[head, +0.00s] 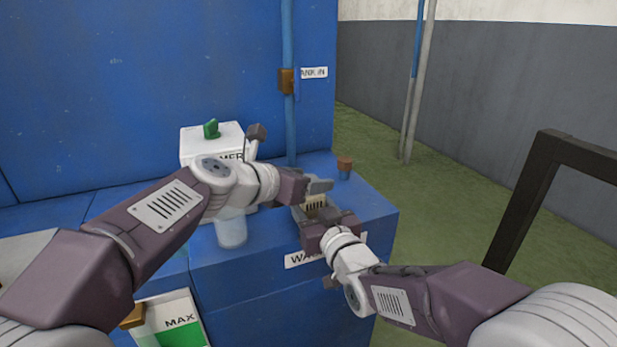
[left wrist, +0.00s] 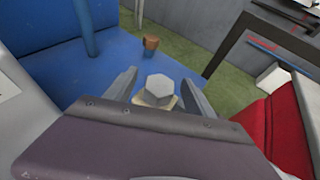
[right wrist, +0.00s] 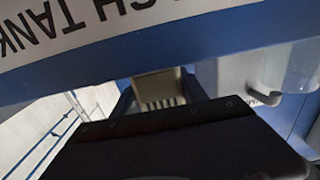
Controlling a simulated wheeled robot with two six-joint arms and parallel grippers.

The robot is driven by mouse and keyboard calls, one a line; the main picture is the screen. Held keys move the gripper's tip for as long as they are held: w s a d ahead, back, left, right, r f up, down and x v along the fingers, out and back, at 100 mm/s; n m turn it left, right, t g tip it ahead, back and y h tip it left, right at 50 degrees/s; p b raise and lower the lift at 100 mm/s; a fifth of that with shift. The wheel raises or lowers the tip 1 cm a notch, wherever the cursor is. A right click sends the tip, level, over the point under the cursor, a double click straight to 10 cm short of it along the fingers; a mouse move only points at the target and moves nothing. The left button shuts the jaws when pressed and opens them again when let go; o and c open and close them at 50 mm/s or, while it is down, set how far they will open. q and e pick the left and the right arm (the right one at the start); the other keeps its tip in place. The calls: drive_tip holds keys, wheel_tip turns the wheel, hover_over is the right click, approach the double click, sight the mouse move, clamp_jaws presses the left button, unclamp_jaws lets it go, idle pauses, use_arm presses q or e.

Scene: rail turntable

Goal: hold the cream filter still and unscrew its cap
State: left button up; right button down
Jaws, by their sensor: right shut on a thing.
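The cream filter (head: 315,204), a ribbed block, sits on the blue ledge near its front edge. My right gripper (right wrist: 158,90) is shut on the filter's ribbed body, one finger on each side. The filter's cap (left wrist: 158,89) is a grey hexagon on top of the cream body in the left wrist view. My left gripper (left wrist: 158,92) is open, with its fingers on either side of the cap and gaps visible. In the head view the left gripper (head: 312,188) is over the filter and largely hides the cap.
A small brown-topped post (head: 344,165) stands behind the filter on the blue ledge (head: 375,207). A white box (head: 200,140) with a green knob (head: 211,128) is at left, with a clear bowl (head: 231,232) below. A dark frame (head: 520,200) stands at right.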

use_arm(q)
drive_tip(key=c, duration=1)
drive_tip(key=o, duration=1.2)
drive_tip(key=v, duration=1.2)
